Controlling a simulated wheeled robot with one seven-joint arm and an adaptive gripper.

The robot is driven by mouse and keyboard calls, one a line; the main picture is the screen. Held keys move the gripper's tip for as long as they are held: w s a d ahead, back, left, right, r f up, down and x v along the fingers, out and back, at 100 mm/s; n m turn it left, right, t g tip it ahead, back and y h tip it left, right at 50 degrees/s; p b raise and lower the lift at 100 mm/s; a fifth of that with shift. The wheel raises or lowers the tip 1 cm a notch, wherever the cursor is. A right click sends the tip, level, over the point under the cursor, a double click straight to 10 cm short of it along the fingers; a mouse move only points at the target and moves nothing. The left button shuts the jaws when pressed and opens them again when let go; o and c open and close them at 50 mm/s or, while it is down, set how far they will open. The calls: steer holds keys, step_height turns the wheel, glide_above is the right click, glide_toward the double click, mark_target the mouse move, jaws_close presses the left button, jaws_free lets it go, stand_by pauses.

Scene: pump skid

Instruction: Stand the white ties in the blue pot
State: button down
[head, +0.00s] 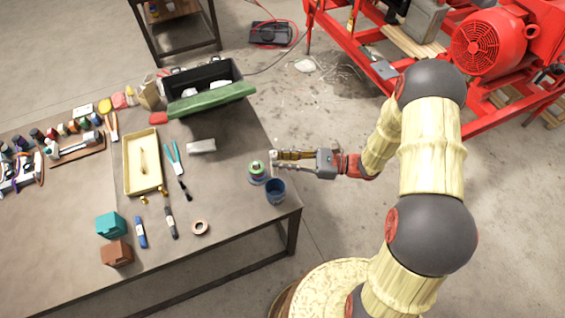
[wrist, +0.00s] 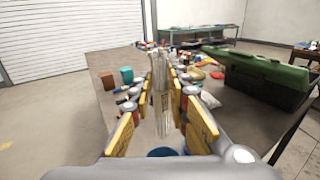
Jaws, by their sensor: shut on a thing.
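My gripper (head: 284,161) is over the right edge of the workbench and shut on the white ties. In the wrist view the ties (wrist: 159,85) form a thin, pale, upright bundle between the yellow fingers of my gripper (wrist: 160,112). In the head view only a small white end of the ties (head: 273,158) shows at the fingertips. The blue pot (head: 276,191) stands on the bench near its right corner, just nearer the camera than the fingertips. Its blue rim (wrist: 163,152) shows low in the wrist view, below the ties. The inside of the pot is mostly hidden there.
A green-and-white spool (head: 257,171) stands close to the pot's left. A grey block (head: 201,146), a tape roll (head: 200,227) and a yellow tray (head: 142,160) lie farther left. A black toolbox with a green lid (head: 211,99) stands behind.

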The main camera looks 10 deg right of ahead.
step_height(320, 180, down, 13)
steer(key=b, duration=0.9)
stand_by(0.7)
steer(key=shift+f, duration=0.1)
steer(key=c, duration=1.6)
jaws_free()
steer(key=shift+c, duration=0.2)
steer(key=v, duration=1.2)
